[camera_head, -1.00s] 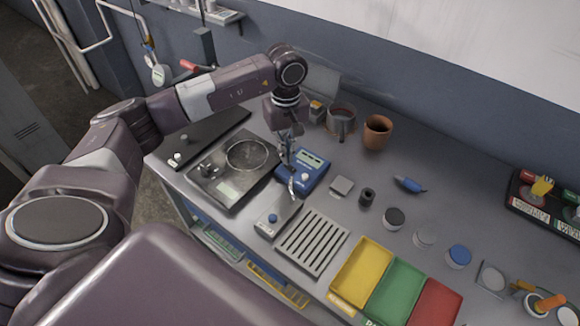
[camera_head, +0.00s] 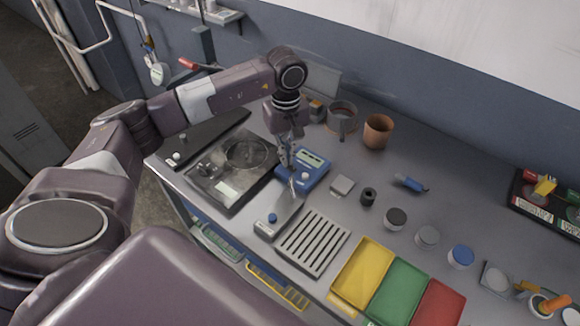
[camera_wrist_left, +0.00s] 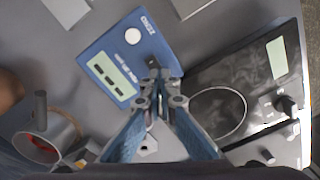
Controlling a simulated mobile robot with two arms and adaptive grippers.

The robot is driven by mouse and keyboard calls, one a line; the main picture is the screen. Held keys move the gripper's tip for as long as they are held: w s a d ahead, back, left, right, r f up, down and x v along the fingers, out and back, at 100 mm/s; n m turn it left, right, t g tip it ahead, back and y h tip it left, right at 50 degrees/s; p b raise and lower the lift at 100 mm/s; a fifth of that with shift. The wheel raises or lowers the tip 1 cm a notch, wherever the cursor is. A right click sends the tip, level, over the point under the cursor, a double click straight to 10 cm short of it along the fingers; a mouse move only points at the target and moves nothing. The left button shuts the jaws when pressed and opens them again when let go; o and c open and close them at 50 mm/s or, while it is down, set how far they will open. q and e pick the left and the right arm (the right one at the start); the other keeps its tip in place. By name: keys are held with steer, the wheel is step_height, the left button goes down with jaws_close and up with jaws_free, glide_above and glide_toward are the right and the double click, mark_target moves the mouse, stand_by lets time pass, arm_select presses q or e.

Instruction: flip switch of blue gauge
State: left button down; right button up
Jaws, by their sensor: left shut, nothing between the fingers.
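The blue gauge (camera_head: 313,162) is a small blue box with a pale display, lying on the grey bench. My left gripper (camera_head: 292,182) points down at the gauge's near left edge. In the left wrist view its fingertips (camera_wrist_left: 158,74) are together with nothing held, over the gauge's edge. I cannot tell whether they touch it. My right gripper is not in view.
A black scale (camera_head: 232,192) with a round plate stands close left of the gauge. A grey box with a blue knob (camera_head: 272,218) and a slotted rack (camera_head: 314,244) lie in front. A metal cup (camera_head: 342,115) and a brown pot (camera_head: 379,130) stand behind.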

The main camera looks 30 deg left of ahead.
arm_select(q)
steer(key=shift+s+f+b, duration=0.1)
steer(key=shift+f+b, duration=0.3)
steer(key=shift+f, duration=0.05)
steer(key=shift+r, duration=0.1)
steer(key=shift+r+p, duration=0.6)
steer(key=shift+r, duration=0.25)
steer(key=shift+r+p, duration=1.2)
steer(key=shift+r, duration=1.4)
